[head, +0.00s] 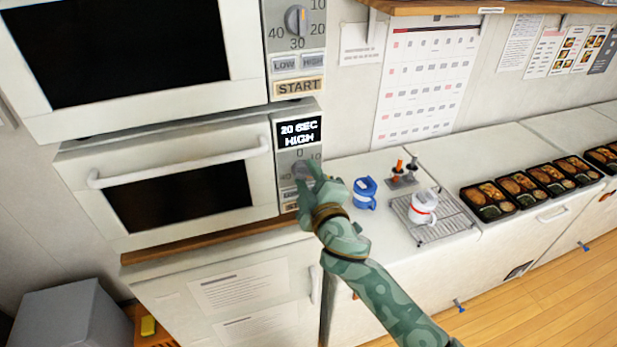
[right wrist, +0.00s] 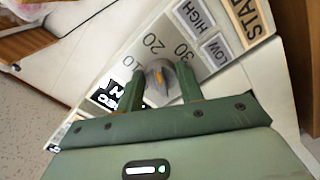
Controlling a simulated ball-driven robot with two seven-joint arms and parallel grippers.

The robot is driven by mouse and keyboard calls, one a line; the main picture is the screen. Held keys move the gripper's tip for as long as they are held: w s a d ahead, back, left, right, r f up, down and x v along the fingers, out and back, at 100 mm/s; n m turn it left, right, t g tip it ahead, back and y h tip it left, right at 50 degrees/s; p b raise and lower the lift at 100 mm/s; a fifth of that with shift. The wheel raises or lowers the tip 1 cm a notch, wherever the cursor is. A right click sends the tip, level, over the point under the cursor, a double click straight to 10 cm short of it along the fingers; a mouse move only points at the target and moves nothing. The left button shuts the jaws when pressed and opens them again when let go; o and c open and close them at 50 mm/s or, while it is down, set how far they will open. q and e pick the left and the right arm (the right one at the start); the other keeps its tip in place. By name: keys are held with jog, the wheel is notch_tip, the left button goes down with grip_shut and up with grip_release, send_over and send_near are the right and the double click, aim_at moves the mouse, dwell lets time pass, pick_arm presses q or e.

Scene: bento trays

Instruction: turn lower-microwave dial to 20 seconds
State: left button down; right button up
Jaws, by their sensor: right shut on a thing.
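The lower microwave (head: 78,172) has a closed door with a long white handle. Its display (head: 299,133) reads "20 SEC HIGH". My right gripper (head: 308,180) is at the control panel and hides most of the lower dial in the head view. In the right wrist view the grey dial (right wrist: 158,78) with an orange mark sits between the two green fingers of my right gripper (right wrist: 161,88), which is shut on it. The numbers 10, 20 and 30 show around the dial. My left gripper is not in view.
The upper microwave (head: 246,85) with its own dial (head: 296,20) is just above. A blue mug (head: 365,193) stands on the counter to the right, near a white-and-red mug (head: 423,208) on a wire rack (head: 449,232). Several bento trays (head: 487,200) line the counter farther right.

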jog(key=o, duration=1)
jog(key=b+v, duration=0.2)
jog(key=v, duration=1.4)
jog(key=shift+s, duration=0.15)
